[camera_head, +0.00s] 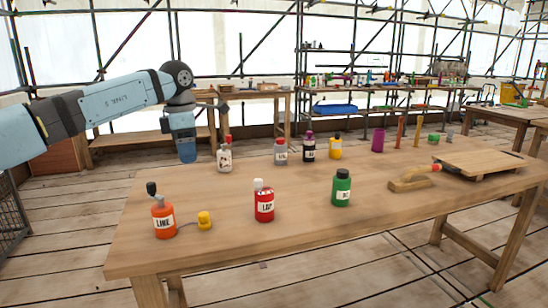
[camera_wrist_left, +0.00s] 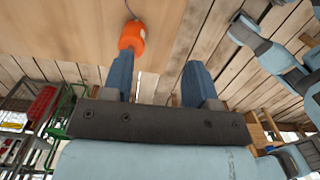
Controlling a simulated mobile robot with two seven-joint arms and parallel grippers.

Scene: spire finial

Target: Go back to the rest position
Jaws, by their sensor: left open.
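My left gripper (camera_head: 187,158) hangs over the far left edge of the wooden table, fingers pointing down. In the left wrist view its two blue fingers (camera_wrist_left: 160,65) stand apart with nothing between them. In the left wrist view the orange bottle (camera_wrist_left: 131,37) shows just past the tip of one finger, and I cannot tell contact there. In the head view the bottle is clearly apart from the gripper. My right gripper does not show.
Shelves stand behind.

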